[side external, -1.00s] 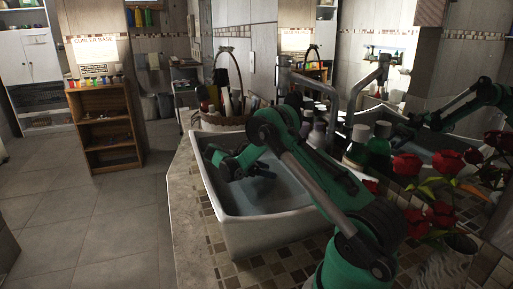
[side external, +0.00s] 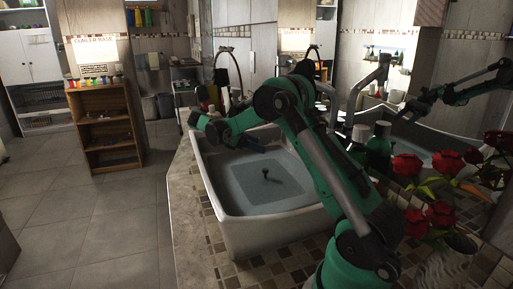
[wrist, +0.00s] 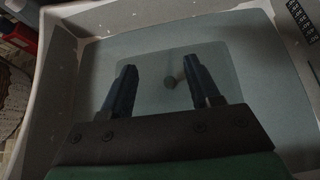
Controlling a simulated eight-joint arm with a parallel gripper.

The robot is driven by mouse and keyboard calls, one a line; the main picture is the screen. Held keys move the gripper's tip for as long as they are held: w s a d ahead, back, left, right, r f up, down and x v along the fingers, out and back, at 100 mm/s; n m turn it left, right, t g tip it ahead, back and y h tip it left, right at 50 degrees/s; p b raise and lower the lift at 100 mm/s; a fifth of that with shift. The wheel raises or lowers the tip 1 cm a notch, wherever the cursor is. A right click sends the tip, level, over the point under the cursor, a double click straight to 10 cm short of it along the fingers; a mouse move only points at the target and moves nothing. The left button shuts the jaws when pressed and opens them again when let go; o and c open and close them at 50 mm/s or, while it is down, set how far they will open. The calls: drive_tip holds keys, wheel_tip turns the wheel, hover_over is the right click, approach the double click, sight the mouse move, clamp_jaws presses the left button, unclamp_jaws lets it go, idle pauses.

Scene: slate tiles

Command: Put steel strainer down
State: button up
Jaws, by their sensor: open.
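The steel strainer (side external: 266,174) shows as a small dark knob on a thin stem, low in the middle of the white sink basin (side external: 262,233). In the wrist view the strainer (wrist: 171,83) appears between and beyond my two blue fingers. My gripper (side external: 258,145) is raised over the back part of the basin, apart from the strainer. In the wrist view my gripper (wrist: 160,66) has its fingers spread with nothing between them. How the strainer's base meets the basin floor is too small to tell.
A faucet (side external: 350,95) and several bottles (side external: 379,150) stand along the right of the basin. Red flowers (side external: 443,165) are at the right. The tiled counter's left edge (side external: 185,200) drops to open floor.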

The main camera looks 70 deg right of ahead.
drive_tip(key=a+r+m+t+y, duration=0.1)
drive_tip(key=a+t, duration=0.3)
drive_tip(key=a, duration=0.3)
drive_tip(key=a+r+m+t+y, duration=0.1)
drive_tip(key=a+m+t+y, duration=0.1)
drive_tip(key=a+t, duration=0.2)
drive_tip(key=a+m+t+y, duration=0.2)
drive_tip(key=a+t, duration=0.2)
drive_tip(key=a, duration=0.6)
drive_tip(key=shift+s+r, duration=0.25)
drive_tip(key=shift+r, duration=0.15)
drive_tip(key=shift+o, duration=0.5)
drive_tip(key=s+a+f+m+t+y, duration=0.1)
drive_tip(key=s+a+m+t+y, duration=0.1)
drive_tip(key=a, duration=0.5)
drive_tip(key=shift+s+a+f+m+t+y, duration=0.25)
drive_tip(key=shift+m+t+y, duration=0.25)
drive_tip(key=shift+m+y, duration=0.4)
drive_tip(key=shift+d, duration=0.1)
drive_tip(key=shift+r, duration=0.1)
